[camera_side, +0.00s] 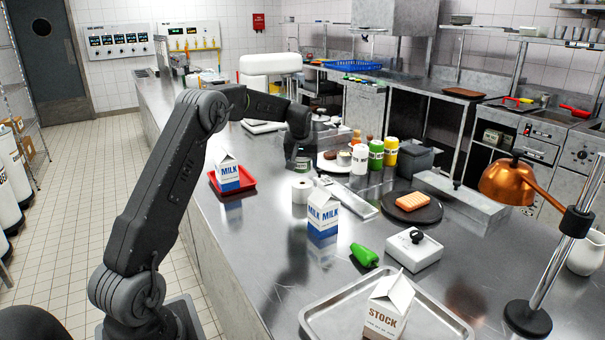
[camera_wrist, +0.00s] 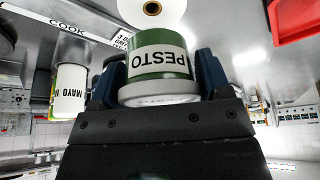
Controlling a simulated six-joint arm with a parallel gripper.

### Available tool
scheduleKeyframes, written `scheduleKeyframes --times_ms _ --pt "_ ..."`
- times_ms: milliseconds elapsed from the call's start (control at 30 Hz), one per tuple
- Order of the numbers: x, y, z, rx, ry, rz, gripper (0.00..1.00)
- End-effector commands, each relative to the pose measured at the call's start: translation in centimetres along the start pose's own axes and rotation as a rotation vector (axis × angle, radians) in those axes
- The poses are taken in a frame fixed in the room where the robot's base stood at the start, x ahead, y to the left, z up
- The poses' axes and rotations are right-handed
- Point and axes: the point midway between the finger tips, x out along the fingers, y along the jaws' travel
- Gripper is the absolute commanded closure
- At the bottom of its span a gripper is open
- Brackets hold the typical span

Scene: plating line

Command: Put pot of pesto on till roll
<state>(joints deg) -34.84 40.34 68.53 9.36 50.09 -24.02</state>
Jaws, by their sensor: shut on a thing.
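The pot of pesto (camera_wrist: 157,62) is green with a white label, and it sits between the blue fingers of my gripper (camera_wrist: 158,80) in the wrist view. My gripper is shut on it. The till roll (camera_wrist: 152,24) is a white roll with a brown core, beyond the pot at the top of the wrist view. In the side view the till roll (camera_side: 302,191) stands on the steel counter, and my gripper (camera_side: 303,163) is behind and above it. The pot is hard to make out there.
A red tray (camera_side: 249,187) with a milk carton (camera_side: 228,174) is left of the roll. Another milk carton (camera_side: 322,214) stands in front of it. Sauce bottles (camera_side: 376,155) stand to the right, beyond a pale flat holder (camera_side: 352,198). Bare counter lies front left.

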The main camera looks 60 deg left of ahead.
Motion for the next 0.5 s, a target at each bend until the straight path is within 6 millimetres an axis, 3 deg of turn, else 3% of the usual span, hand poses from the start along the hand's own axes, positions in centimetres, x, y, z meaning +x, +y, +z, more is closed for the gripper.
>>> scheduleKeyframes --times_ms 333,500 --pt "3.4 0.1 1.4 0.001 -0.002 -0.001 0.55" --pt "3.8 0.2 1.6 0.000 0.001 0.000 0.55"
